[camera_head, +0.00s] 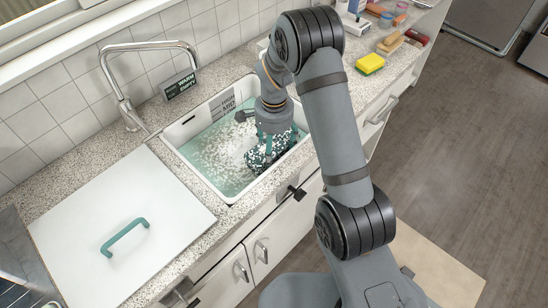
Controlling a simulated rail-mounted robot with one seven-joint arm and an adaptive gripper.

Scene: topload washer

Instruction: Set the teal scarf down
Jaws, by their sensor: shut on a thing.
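My gripper (270,147) reaches down into the sink basin (168,136) and is shut on a bunched cloth, the teal scarf (257,160). The scarf looks dark with white foam specks and some teal, and it sits at the water's surface near the basin's right side. The gripper and foam hide part of it, and how much is under water cannot be told. The basin holds teal water with white foam (220,150).
A white lid (85,225) with a teal handle (125,236) lies on the counter left of the basin. A chrome faucet (125,100) and a small dark sign (180,86) stand behind. A yellow sponge (370,64), brushes and bottles occupy the right counter.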

